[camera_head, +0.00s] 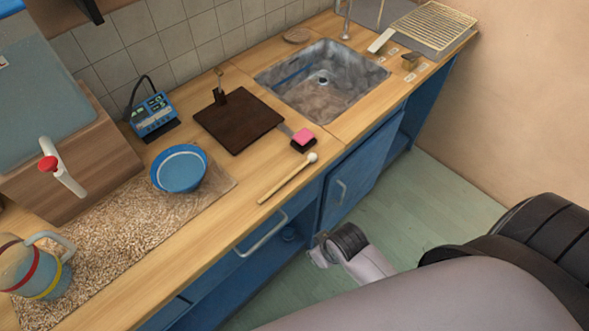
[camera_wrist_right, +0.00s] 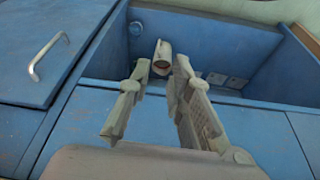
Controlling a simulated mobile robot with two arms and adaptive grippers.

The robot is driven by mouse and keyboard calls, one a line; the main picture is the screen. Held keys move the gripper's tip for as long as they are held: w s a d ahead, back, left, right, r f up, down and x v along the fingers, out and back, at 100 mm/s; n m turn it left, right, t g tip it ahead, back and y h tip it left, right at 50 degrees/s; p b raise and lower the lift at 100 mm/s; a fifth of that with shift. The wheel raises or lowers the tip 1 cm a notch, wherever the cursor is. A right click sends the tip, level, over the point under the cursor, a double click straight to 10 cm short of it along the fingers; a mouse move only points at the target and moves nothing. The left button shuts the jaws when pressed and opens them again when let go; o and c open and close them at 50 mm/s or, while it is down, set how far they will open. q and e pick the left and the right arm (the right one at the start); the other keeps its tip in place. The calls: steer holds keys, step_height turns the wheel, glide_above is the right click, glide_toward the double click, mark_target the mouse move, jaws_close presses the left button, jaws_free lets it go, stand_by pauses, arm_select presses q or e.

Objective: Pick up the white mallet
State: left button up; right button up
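The white mallet (camera_head: 287,179) lies on the wooden counter near its front edge in the head view. Its round white head (camera_head: 313,157) points up and to the right, and its pale wooden handle runs down to the left. My right gripper (camera_head: 319,249) is in front of the blue cabinets, below the counter edge and apart from the mallet. In the right wrist view the fingers of this gripper (camera_wrist_right: 163,68) are spread with nothing held between them. The mallet does not show in the right wrist view. My left gripper is not in view.
A sink (camera_head: 322,81) lies behind. A cabinet handle (camera_head: 262,235) juts out below. A small cylindrical object (camera_wrist_right: 162,54) shows inside an open blue compartment.

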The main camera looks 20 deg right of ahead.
steer(key=w+a+r+n+y, duration=0.1)
steer(key=w+a+r+n, duration=0.25)
steer(key=r, duration=0.45)
steer(key=w+a+r+n+y, duration=0.1)
steer(key=w+a+r+n, duration=0.2)
steer(key=r, duration=0.5)
steer(key=w+a+r+n+y, duration=0.1)
steer(key=w+a+r+n, duration=0.15)
steer(key=r+n, duration=0.4)
steer(key=w+d+r+n+g+h, duration=0.1)
steer(key=w+d+r+n+h, duration=0.25)
steer(key=d+r+n, duration=0.4)
steer(key=m+p, duration=0.1)
steer(key=p, duration=0.1)
glide_above(283, 182)
steer(key=s, duration=0.2)
steer(key=shift+y, duration=0.35)
steer(key=x, duration=0.3)
steer(key=d+x, duration=0.1)
steer(key=x, duration=0.1)
steer(key=s+x, duration=0.1)
steer(key=x, duration=0.2)
steer(key=shift+d+f, duration=0.25)
steer(key=shift+f, duration=0.3)
steer(key=shift+a+p+x, duration=0.15)
steer(key=shift+p+x, duration=0.2)
steer(key=shift+x, duration=1)
steer(key=shift+a+p+x, duration=0.2)
steer(key=shift+p+x, duration=0.15)
steer(key=shift+x, duration=1)
